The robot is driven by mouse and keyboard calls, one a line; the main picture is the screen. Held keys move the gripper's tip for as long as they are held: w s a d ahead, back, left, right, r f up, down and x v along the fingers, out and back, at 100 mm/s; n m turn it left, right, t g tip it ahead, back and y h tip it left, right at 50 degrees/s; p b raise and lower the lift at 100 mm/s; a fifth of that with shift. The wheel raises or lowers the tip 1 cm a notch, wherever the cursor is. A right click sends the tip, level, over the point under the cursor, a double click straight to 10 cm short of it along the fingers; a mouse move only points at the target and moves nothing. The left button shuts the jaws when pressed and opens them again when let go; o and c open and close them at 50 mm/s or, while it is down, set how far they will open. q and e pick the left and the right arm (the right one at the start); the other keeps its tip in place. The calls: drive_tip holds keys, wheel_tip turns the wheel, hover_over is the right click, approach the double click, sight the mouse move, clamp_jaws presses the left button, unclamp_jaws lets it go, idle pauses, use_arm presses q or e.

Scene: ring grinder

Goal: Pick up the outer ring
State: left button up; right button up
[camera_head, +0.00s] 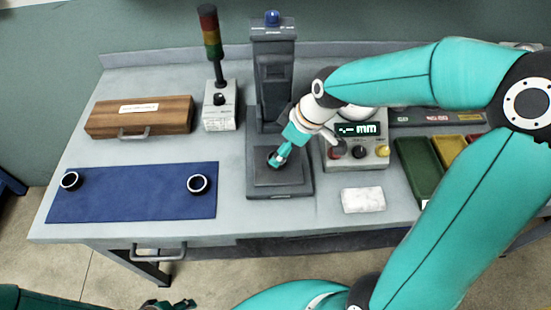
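Two dark rings with light rims lie on the blue mat (130,205): the left ring (70,181) near its left edge and the right ring (198,184) near its right edge. I cannot tell which is the outer ring. My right gripper (279,160) points down at the plate (284,177) of the grey stand. A small dark round part (272,158) shows at its fingertips; I cannot tell whether they grip it. My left gripper (167,304) shows only in part at the bottom edge, in front of the table and away from the rings.
A wooden case (140,116) and a signal tower (211,45) stand behind the mat. A gauge box (358,155) with a display, a white block (363,200) and a green tray (417,167) are to the right. My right arm covers much of the right side.

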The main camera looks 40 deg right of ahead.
drive_tip(key=shift+d+p+x, duration=0.15)
drive_tip(key=shift+p+x, duration=0.2)
drive_tip(key=shift+x, duration=1)
drive_tip(key=shift+d+p+x, duration=0.1)
drive_tip(key=shift+p+x, duration=0.2)
drive_tip(key=shift+x, duration=1.1)
drive_tip(key=shift+s+f, duration=0.1)
drive_tip(key=shift+s, duration=0.05)
drive_tip(key=c, duration=1.4)
drive_tip(key=shift+c, duration=0.2)
